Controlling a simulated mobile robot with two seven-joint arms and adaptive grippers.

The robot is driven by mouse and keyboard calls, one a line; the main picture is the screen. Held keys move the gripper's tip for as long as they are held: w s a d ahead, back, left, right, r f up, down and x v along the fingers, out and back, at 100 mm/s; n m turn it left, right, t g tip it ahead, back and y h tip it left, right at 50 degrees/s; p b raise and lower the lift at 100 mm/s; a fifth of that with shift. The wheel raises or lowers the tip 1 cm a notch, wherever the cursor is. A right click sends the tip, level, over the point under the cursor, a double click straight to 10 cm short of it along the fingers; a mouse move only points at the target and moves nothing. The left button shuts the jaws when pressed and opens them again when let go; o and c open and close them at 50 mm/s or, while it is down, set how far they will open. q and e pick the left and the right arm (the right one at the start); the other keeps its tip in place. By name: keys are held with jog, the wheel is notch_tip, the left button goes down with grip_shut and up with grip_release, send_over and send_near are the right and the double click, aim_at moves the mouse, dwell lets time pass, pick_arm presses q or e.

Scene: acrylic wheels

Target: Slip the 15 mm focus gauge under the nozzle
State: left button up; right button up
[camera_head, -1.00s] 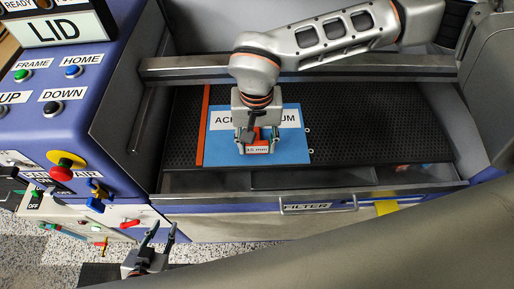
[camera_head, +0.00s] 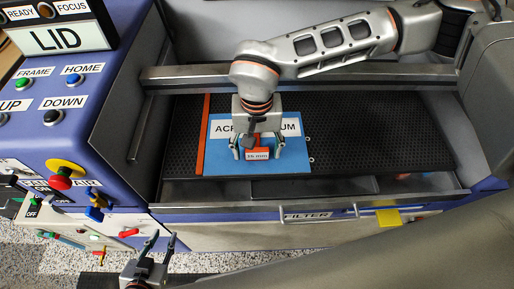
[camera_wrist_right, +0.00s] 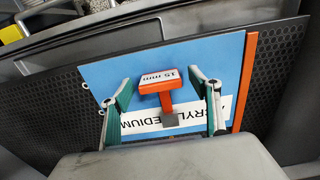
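The 15 mm focus gauge (camera_head: 258,155) is a red-orange block with a white "15 mm" label, lying on the blue acrylic sheet (camera_head: 220,160). The right wrist view shows the gauge (camera_wrist_right: 155,86) with an orange stem running to a small dark grey block (camera_wrist_right: 170,121). I cannot tell whether that block is the nozzle or part of the gauge. My right gripper (camera_head: 257,152) points down over the sheet, its fingers spread on either side of the gauge with gaps visible. My left gripper (camera_head: 161,240) is open and empty at the lower left, outside the machine.
The sheet lies on a black perforated bed (camera_head: 390,130) beside an orange strip (camera_head: 202,135). A metal gantry bar (camera_head: 200,78) crosses behind my right gripper. The blue control panel (camera_head: 95,120) stands at left. The bed right of the sheet is clear.

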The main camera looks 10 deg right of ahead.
pick_arm(q)
jog(key=shift+w, duration=0.1)
pick_arm(e)
jog(key=shift+r, duration=0.25)
notch_tip(320, 180, up, 12)
jog(key=shift+f, duration=0.2)
